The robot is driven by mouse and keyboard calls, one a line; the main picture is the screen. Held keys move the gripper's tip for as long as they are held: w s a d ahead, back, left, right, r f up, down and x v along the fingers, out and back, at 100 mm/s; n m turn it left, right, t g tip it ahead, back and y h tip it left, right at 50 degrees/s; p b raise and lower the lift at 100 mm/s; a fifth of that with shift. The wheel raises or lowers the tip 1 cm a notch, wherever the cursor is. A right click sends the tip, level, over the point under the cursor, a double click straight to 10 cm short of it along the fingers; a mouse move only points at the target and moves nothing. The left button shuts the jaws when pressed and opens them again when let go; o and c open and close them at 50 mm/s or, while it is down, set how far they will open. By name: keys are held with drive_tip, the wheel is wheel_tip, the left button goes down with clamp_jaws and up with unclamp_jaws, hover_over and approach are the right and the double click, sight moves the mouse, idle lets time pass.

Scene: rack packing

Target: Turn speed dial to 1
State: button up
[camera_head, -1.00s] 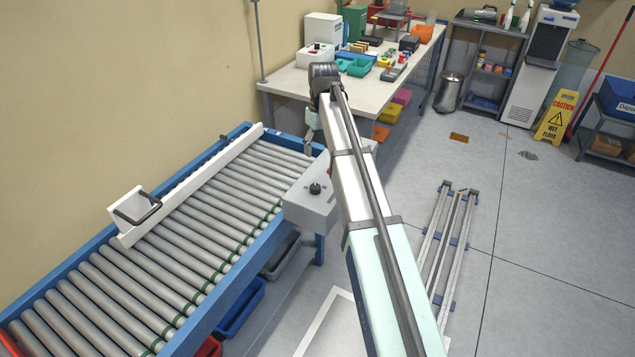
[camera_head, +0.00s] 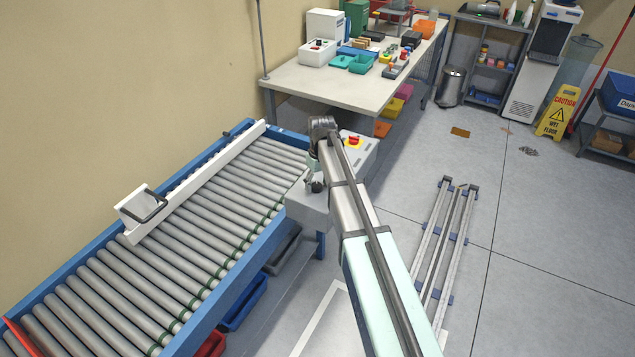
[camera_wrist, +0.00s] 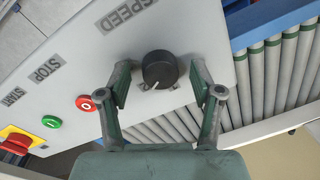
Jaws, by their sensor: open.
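The black speed dial (camera_wrist: 159,69) sits on the grey control panel (camera_wrist: 95,40) below the printed word SPEED in the wrist view. A white pointer mark shows on the dial's edge toward the gripper. My gripper (camera_wrist: 160,90) is open, with one finger on each side of the dial; I cannot tell whether either finger touches it. In the head view the dial (camera_head: 317,186) is a small dark knob on the control box (camera_head: 308,207), and my gripper (camera_head: 312,178) is right over it. The number marks around the dial are not readable.
The panel also has a red button (camera_wrist: 85,103), a green button (camera_wrist: 51,121) and a red emergency stop on yellow (camera_wrist: 16,143). The roller conveyor (camera_head: 180,235) runs beside the box. A workbench (camera_head: 340,88) stands behind.

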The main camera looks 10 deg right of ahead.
drive_tip(key=shift+f, duration=0.1)
drive_tip(key=c, duration=1.1)
drive_tip(key=shift+c, duration=0.2)
drive_tip(key=shift+n, duration=0.3)
drive_tip(key=n+b, duration=0.1)
drive_tip(key=n, duration=0.4)
drive_tip(key=shift+w, duration=0.1)
drive_tip(key=n+b, duration=0.1)
drive_tip(key=n, duration=0.5)
drive_tip(key=shift+h, duration=0.3)
